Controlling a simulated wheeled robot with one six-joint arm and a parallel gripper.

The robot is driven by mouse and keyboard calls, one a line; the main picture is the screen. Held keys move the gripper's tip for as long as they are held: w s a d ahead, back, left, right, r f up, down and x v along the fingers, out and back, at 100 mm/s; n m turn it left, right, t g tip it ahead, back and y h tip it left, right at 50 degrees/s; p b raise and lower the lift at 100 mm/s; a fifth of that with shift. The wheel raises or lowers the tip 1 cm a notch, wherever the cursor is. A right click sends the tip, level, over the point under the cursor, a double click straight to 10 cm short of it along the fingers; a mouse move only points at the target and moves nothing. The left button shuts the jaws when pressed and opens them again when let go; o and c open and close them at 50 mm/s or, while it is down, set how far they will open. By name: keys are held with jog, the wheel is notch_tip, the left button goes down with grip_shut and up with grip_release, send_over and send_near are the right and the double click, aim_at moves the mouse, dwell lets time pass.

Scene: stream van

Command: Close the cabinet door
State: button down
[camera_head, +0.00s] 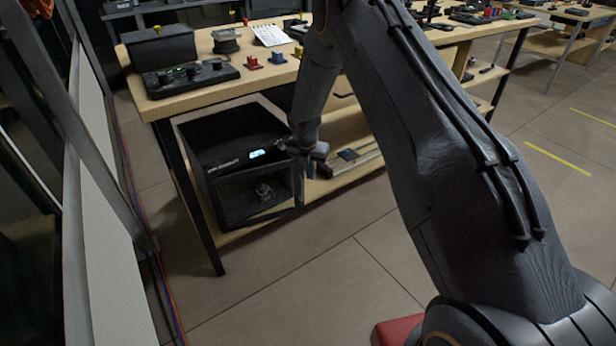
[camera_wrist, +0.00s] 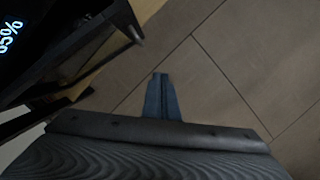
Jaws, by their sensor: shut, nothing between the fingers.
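The cabinet (camera_head: 222,205) is a black box on the lower shelf of a wooden workbench. A lit display shows on it, and a small object sits behind its front frame. I cannot tell how far its door stands open, or whether the front is glass. My gripper (camera_head: 318,158) is at the cabinet's right front corner; whether it touches is unclear. In the wrist view my gripper's fingers (camera_wrist: 160,78) are together and empty, over the floor. The cabinet's dark edge (camera_wrist: 92,38) and part of a display reading 65% are at upper left there.
The workbench top (camera_head: 285,75) above holds a black case, a control panel and small coloured parts. A bench leg (camera_head: 190,200) stands left of the cabinet. Flat items (camera_head: 348,155) lie on the shelf to its right. The tiled floor (camera_head: 310,270) in front is clear.

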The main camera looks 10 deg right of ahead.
jog(key=d+v, duration=0.1)
jog(key=v, duration=0.4)
jog(key=m+t+y+b, duration=0.5)
jog(key=m+t+b, duration=0.5)
jog(key=t+b, duration=0.55)
send_near(292, 163)
jog(key=w+b, duration=0.2)
jog(key=w, duration=0.1)
jog(key=w+a+b, duration=0.1)
jog(key=w, duration=0.2)
jog(key=shift+w+a+r+b, duration=0.15)
jog(key=shift+a+b, duration=0.1)
jog(key=shift+b, duration=0.1)
jog(key=shift+w, duration=0.1)
